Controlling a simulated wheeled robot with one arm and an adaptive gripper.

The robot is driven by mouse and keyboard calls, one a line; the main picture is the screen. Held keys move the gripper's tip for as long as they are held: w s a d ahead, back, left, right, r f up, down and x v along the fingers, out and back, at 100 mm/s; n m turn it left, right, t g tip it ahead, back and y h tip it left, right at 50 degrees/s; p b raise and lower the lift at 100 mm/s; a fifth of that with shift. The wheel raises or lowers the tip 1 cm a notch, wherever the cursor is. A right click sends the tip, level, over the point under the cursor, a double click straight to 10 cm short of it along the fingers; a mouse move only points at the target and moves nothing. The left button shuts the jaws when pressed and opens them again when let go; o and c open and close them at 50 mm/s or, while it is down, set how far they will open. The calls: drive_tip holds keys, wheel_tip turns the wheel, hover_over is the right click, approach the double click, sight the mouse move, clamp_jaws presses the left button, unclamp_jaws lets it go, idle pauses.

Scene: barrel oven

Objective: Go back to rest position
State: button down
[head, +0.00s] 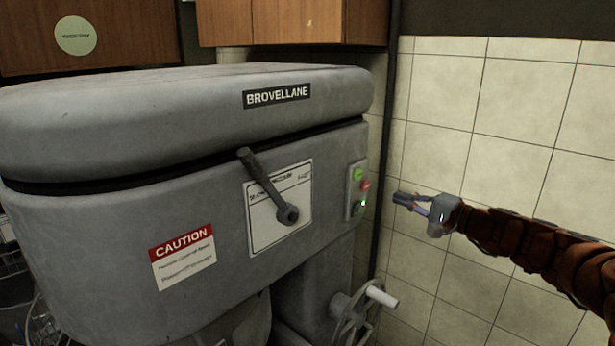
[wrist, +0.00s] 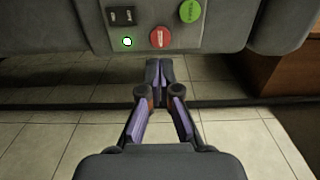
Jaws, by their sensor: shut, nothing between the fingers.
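My gripper (head: 405,200) is at the right of the machine in the head view, its fingers pointing left toward the control panel (head: 357,189). It is shut and empty, with the fingertips (wrist: 159,72) together in the wrist view. The grey barrel oven (head: 100,220), marked BROVELLANE, fills the left of the head view with its lid down. The panel carries a green button (wrist: 190,11), a red button (wrist: 162,37), a black switch (wrist: 122,16) and a lit green lamp (wrist: 127,42). The fingertips look apart from the panel, showing just below the red button in the wrist view.
A dark lever (head: 267,187) sticks out of the oven's front. A handwheel (head: 358,312) with a pale handle is low on its right side. Wooden cabinets (head: 300,22) hang above. A tiled wall (head: 510,120) stands behind my arm. Tiled floor (wrist: 240,145) shows below the gripper.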

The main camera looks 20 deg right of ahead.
drive_tip(key=s+a+n+g+y, duration=0.35)
drive_tip(key=a+n+g, duration=0.3)
drive_tip(key=a, duration=1.35)
drive_tip(key=s+a+f+n+g+h, duration=0.3)
drive_tip(key=s+a+f+n+g, duration=0.15)
drive_tip(key=s+a, duration=0.6)
drive_tip(key=s+a+f+g+h, duration=0.2)
drive_tip(key=s+f+g+h, duration=0.2)
drive_tip(key=s+f, duration=0.5)
drive_tip(key=s+d+f+g+h, duration=0.1)
drive_tip(key=s+d+f+h, duration=0.15)
drive_tip(key=s+d, duration=0.4)
drive_tip(key=s+d+f+g+h, duration=0.1)
drive_tip(key=s+d+h, duration=0.2)
drive_tip(key=s, duration=0.6)
wheel_tip(320, 180, up, 8)
drive_tip(key=p, duration=0.8)
drive_tip(key=shift+w+a+n, duration=0.15)
drive_tip(key=shift+a+n, duration=0.2)
drive_tip(key=shift+n, duration=0.05)
drive_tip(key=c, duration=1.9)
unclamp_jaws()
